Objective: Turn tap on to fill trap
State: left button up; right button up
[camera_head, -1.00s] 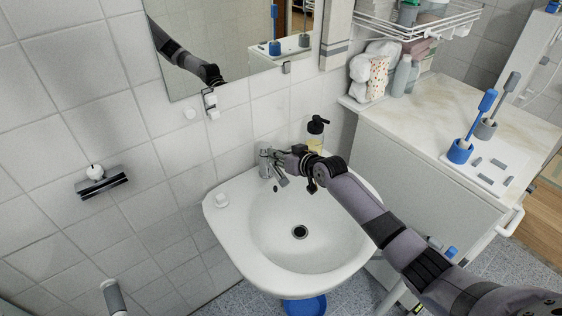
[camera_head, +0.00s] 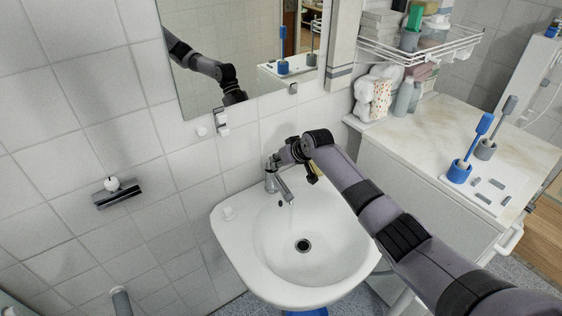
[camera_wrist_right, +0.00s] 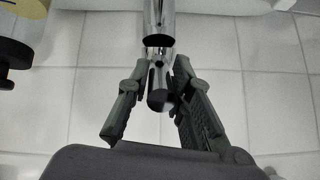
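The chrome tap (camera_head: 272,182) stands at the back of the white sink (camera_head: 238,243), with its spout pointing down over the basin. No water stream shows. My right gripper (camera_head: 277,160) is at the top of the tap, partly hidden by my own wrist. In the right wrist view, my right gripper (camera_wrist_right: 161,70) has its two fingers apart on either side of the tap's chrome and dark-ended part (camera_wrist_right: 157,98). I cannot tell whether they touch it. The drain (camera_head: 303,246) is open to view and the basin looks empty. My left gripper is not in view.
A mirror (camera_head: 240,50) hangs above the sink and reflects my arm. A white cabinet (camera_head: 430,130) with a blue brush holder (camera_head: 459,172) is at the right. A blue thing (camera_head: 305,312) lies below the sink.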

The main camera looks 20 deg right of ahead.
jog(key=o, duration=0.4)
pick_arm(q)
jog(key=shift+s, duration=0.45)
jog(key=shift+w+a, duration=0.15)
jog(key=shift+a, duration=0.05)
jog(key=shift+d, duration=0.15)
pick_arm(e)
jog(key=v, duration=1.2)
